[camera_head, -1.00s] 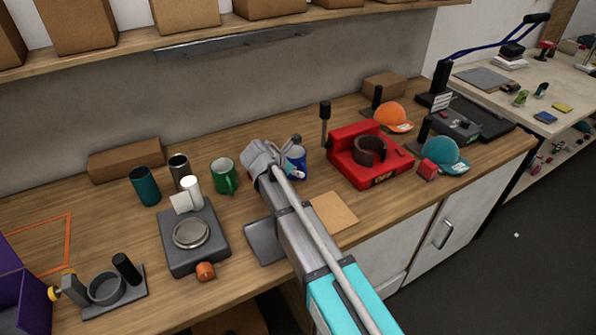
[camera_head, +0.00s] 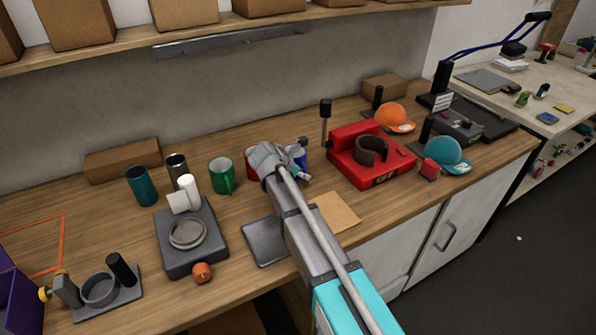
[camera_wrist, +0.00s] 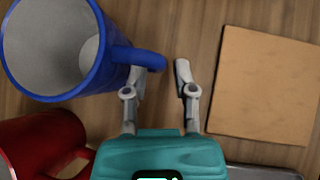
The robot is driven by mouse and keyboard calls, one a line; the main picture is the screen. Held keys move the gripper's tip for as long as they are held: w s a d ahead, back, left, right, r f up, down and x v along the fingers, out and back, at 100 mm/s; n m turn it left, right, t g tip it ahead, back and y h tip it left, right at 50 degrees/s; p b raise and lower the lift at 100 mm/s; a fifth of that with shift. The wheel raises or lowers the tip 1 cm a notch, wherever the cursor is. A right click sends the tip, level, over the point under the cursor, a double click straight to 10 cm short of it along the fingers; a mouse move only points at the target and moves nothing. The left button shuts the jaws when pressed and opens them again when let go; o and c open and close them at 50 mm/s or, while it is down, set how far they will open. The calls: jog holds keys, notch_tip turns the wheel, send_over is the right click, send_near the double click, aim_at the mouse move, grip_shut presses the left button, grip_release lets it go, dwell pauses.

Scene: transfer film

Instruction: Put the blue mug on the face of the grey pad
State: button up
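The blue mug (camera_head: 302,157) stands on the wooden bench, mostly hidden behind my gripper in the head view. The wrist view shows the blue mug (camera_wrist: 62,88) from above at upper left, its mouth open and its handle pointing right. My gripper (camera_wrist: 160,75) is open and empty. Its left fingertip is at the handle, partly covered by it; its right fingertip is just beyond the handle's end. I cannot tell whether they touch. The grey pad (camera_head: 267,242) lies flat and bare at the bench's front edge; its edge shows in the wrist view (camera_wrist: 262,173).
A red mug (camera_wrist: 42,140) stands close beside the blue one. A green mug (camera_head: 222,176) is to the left. A cork-coloured square (camera_head: 337,212) lies right of the grey pad. A red press (camera_head: 372,160) stands right, a grey scale-like device (camera_head: 190,258) left.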

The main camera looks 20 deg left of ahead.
jog(key=shift+b+x, duration=0.3)
jog(key=shift+x, duration=0.45)
jog(key=shift+c, duration=0.2)
grip_shut()
